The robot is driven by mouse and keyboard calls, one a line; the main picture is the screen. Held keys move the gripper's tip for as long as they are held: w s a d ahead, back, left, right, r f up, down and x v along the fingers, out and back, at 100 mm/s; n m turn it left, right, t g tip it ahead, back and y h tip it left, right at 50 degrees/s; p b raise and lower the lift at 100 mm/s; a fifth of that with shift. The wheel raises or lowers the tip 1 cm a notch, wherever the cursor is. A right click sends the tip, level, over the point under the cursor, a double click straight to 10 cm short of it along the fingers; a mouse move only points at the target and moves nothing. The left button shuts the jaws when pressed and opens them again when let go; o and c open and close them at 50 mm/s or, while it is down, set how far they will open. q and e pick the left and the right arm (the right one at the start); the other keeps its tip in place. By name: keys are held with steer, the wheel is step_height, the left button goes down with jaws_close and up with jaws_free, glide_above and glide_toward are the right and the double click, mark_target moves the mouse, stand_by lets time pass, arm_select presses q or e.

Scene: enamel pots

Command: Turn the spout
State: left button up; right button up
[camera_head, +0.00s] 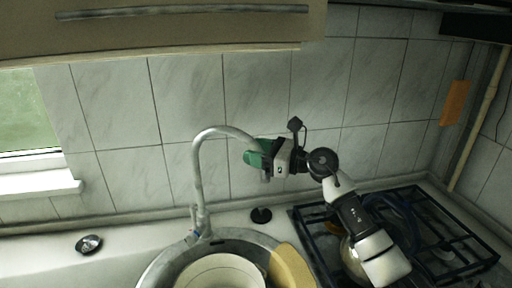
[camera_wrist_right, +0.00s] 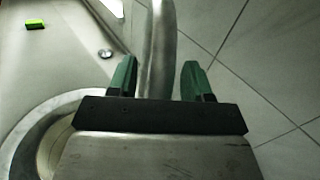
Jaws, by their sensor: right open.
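The metal spout (camera_head: 198,160) rises from behind the sink in the head view, arches over and bends down to the right. My right gripper (camera_head: 252,152) is at the right end of the arch. In the right wrist view the spout's tube (camera_wrist_right: 158,60) passes between the two green fingers of my right gripper (camera_wrist_right: 157,80). The fingers are open, with a gap on each side of the tube. The far end of the spout is hidden behind the gripper. My left gripper is not in view.
The round sink (camera_head: 155,270) holds a pale bowl (camera_head: 222,272), with a yellow board (camera_head: 290,268) at its right edge. A gas stove (camera_head: 455,255) stands right, under my right arm. A cupboard (camera_head: 180,30) hangs above; the tiled wall (camera_head: 110,110) is close behind.

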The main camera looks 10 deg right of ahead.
jaws_close()
stand_by(0.3)
